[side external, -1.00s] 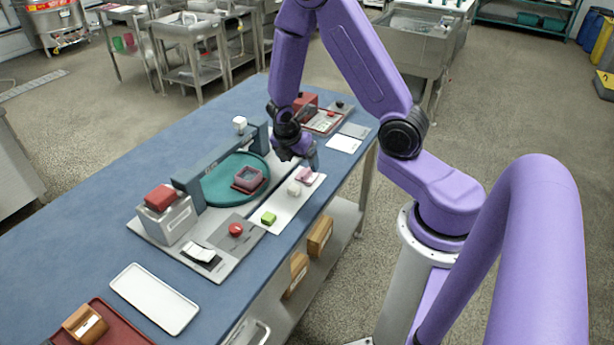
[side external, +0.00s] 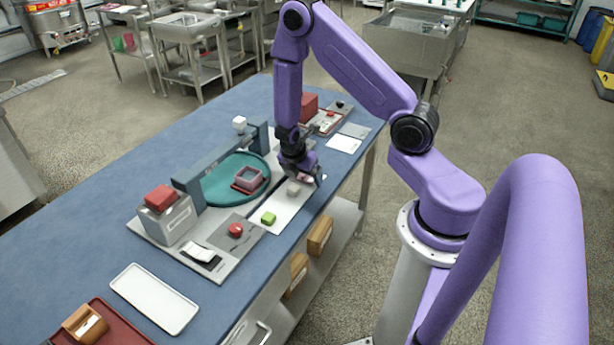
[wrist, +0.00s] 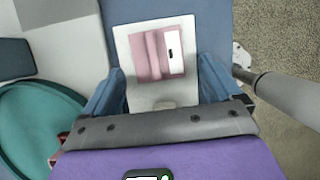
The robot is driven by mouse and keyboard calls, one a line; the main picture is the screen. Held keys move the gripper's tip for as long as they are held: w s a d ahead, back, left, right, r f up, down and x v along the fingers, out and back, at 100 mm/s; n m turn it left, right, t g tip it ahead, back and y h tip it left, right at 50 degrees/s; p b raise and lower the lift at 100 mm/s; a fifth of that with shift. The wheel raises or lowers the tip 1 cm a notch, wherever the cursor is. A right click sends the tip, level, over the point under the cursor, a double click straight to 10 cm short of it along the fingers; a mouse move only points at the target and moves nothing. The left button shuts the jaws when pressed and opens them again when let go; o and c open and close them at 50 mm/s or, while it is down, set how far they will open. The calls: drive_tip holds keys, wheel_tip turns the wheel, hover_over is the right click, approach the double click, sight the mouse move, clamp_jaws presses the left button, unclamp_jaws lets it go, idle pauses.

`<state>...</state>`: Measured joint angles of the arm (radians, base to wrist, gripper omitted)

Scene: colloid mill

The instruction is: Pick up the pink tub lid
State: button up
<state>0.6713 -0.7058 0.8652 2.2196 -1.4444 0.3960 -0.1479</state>
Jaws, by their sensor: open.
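The pink tub lid (wrist: 152,50) lies on a pale strip in the wrist view. It is a pink square with a raised bar across it and a white patch with a dark mark on its right. My gripper (wrist: 160,75) is open, its two blue fingers to the left and right of the lid with space on both sides. In the side view my gripper (side external: 308,178) is low over the far end of the white strip (side external: 287,212) and mostly hides the lid. I cannot tell the remaining height.
A small white block (side external: 293,188) and a green block (side external: 268,217) sit on the same strip. The floor lies beyond the table edge.

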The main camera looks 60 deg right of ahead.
drive_tip(key=c, duration=1.1)
drive_tip(key=shift+r, duration=0.15)
